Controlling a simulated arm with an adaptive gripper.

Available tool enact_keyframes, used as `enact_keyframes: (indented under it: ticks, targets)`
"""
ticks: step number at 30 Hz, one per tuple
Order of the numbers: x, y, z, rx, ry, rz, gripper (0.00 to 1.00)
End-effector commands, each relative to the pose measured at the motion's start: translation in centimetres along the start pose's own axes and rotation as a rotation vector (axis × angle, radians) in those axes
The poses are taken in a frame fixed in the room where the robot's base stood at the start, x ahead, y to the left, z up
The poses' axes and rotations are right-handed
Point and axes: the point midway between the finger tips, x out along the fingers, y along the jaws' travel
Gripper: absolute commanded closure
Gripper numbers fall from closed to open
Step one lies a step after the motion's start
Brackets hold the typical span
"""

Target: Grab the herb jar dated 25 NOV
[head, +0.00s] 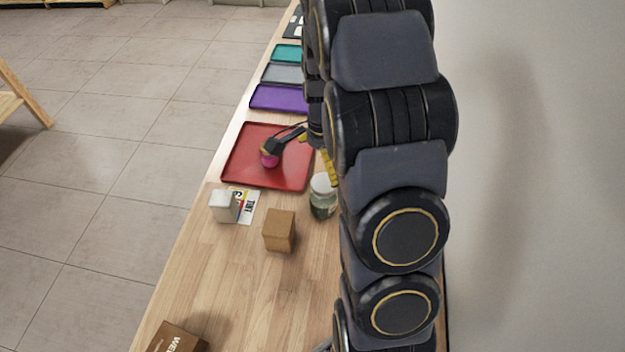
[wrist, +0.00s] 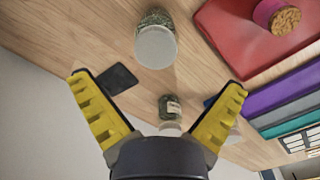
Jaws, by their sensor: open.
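A glass herb jar with a white lid (wrist: 155,45) stands on the wooden table in the upper middle of the wrist view. In the head view a white-lidded glass jar (head: 322,198) stands beside the red tray, partly behind my arm. A second jar of dark herbs (wrist: 170,107) with a pale label shows between my fingers in the wrist view, farther from the first jar. No date is readable on either jar. My gripper (wrist: 158,88) is open and empty, its yellow-padded fingers wide apart.
A red tray (head: 240,172) holds a pink cork-topped item (head: 269,160). Purple (head: 281,97), grey and teal trays lie beyond. A cardboard box (head: 279,230) and white box (head: 222,206) stand nearby. A dark flat object (wrist: 116,79) lies by the jars. The front table is mostly clear.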

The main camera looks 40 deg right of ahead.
Motion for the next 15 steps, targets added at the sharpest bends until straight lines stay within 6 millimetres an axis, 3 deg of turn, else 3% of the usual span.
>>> enact_keyframes:
  ticks: [15]
  targets:
    - [4.9,0.2,-0.8,0.053,0.000,0.001,0.00]
